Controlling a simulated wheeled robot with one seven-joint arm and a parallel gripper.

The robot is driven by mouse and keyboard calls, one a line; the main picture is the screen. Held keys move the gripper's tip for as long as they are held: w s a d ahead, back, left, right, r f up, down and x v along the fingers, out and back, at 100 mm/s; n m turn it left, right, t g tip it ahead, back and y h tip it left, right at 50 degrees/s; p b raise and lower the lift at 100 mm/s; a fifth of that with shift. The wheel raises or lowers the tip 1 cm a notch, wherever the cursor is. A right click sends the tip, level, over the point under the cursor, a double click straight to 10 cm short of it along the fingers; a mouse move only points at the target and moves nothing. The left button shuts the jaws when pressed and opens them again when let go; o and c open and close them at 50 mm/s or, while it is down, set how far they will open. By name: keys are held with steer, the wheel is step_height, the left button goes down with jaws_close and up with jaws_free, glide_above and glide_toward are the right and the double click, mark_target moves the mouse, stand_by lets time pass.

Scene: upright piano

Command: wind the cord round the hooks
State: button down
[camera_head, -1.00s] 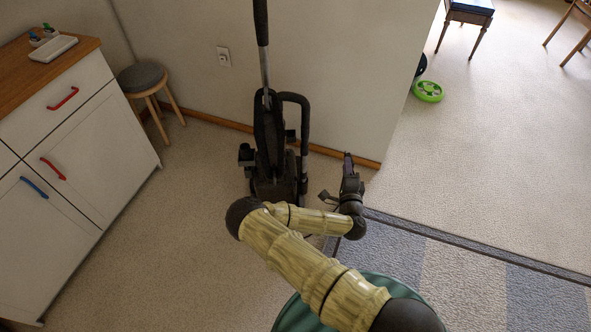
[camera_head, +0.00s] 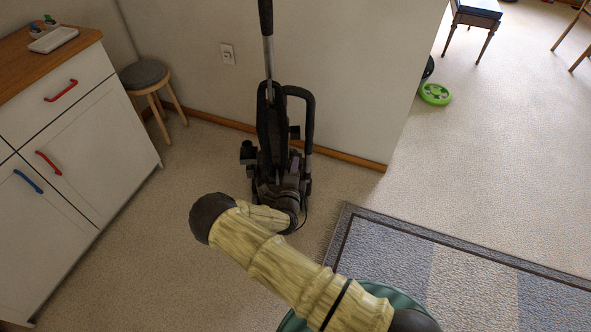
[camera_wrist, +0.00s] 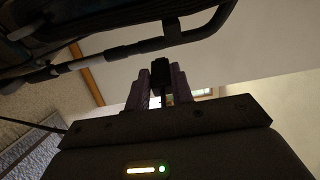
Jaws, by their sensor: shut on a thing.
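An upright vacuum cleaner (camera_head: 272,125), dark with a long handle, stands by the wall in the head view. Dark stubs stick out from its left (camera_head: 248,152) and right (camera_head: 295,132) sides; I cannot tell which are the hooks. My gripper (camera_head: 296,166) is in front of its lower right body, partly lost against the dark machine. In the wrist view my gripper (camera_wrist: 161,85) has purple fingers shut on a black block (camera_wrist: 160,70), seemingly the plug of the cord. A thin dark cord (camera_head: 306,214) hangs in a curve beside my wrist. The vacuum's tube fills the wrist view's top.
A white cabinet (camera_head: 85,150) with red and blue handles stands at left, with a round stool (camera_head: 145,76) behind it. A wall (camera_head: 350,70) is close behind the vacuum. A grey rug (camera_head: 390,250) lies at right. Carpet between cabinet and vacuum is clear.

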step_height(320, 180, down, 29)
steer(key=b, duration=2.9)
steer(key=s+a+b, duration=0.1)
steer(key=a+b, duration=0.2)
steer(key=a, duration=1.4)
steer(key=shift+s, duration=0.25)
steer(key=shift+d, duration=0.1)
steer(key=s+d+r+m+h+p, duration=0.1)
steer(key=s+d+r+p, duration=0.1)
steer(key=d+r+p, duration=0.7)
steer(key=s+d+r+m+h+p, duration=0.1)
steer(key=d+r+p, duration=0.7)
steer(key=d+r, duration=0.9)
steer(key=s+d+h, duration=0.1)
steer(key=d, duration=0.7)
steer(key=shift+s+d+r+g+p, duration=0.3)
steer(key=shift+s+d+r+p, duration=0.05)
steer(key=shift+d+r+p, duration=0.05)
steer(key=shift+w+d, duration=0.1)
steer(key=shift+w, duration=0.05)
